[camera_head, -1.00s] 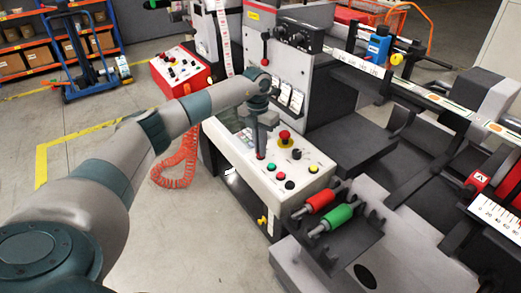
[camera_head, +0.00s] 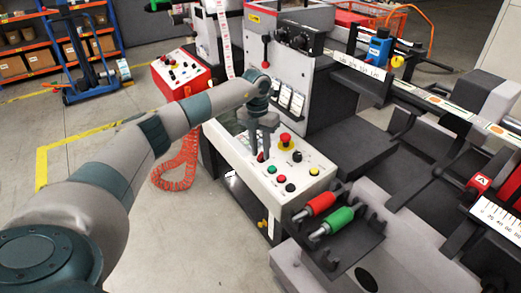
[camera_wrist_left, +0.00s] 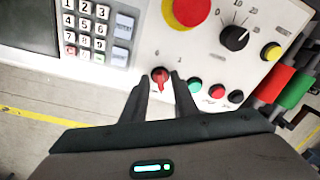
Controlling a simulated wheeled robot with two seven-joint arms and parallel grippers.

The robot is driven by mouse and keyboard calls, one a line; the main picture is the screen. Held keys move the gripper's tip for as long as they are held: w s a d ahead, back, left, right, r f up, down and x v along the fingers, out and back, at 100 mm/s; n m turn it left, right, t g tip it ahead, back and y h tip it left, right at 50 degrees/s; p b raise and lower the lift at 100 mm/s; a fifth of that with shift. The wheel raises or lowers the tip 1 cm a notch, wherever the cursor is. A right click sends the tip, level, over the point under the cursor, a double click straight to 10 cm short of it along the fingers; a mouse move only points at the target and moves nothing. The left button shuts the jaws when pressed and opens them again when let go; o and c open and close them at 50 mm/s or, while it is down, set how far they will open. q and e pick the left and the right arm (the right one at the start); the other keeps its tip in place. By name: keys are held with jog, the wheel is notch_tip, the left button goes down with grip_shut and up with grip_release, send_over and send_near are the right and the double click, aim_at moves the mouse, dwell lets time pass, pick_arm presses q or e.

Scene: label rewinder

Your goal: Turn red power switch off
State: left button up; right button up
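The red power switch (camera_wrist_left: 160,77) is a small rotary knob on the white control panel (camera_head: 236,152), with the marks 0 and 1 above it. In the left wrist view it sits between the tips of my left gripper (camera_wrist_left: 161,80). The two fingers are apart, one on each side of the knob, and I cannot tell whether either touches it. In the head view my left gripper (camera_head: 260,148) points down at the panel and the fingers partly hide the switch. My right gripper is not in view.
A red emergency stop button (camera_wrist_left: 188,8) on a yellow base is close by. A green button (camera_wrist_left: 195,84) and a black dial (camera_wrist_left: 233,38) are to the right, and a keypad (camera_wrist_left: 90,27) is to the left. Red and green rollers (camera_head: 320,203) lie beyond the panel's right end.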

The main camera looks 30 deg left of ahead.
pick_arm(q)
jog(key=shift+r, duration=0.1)
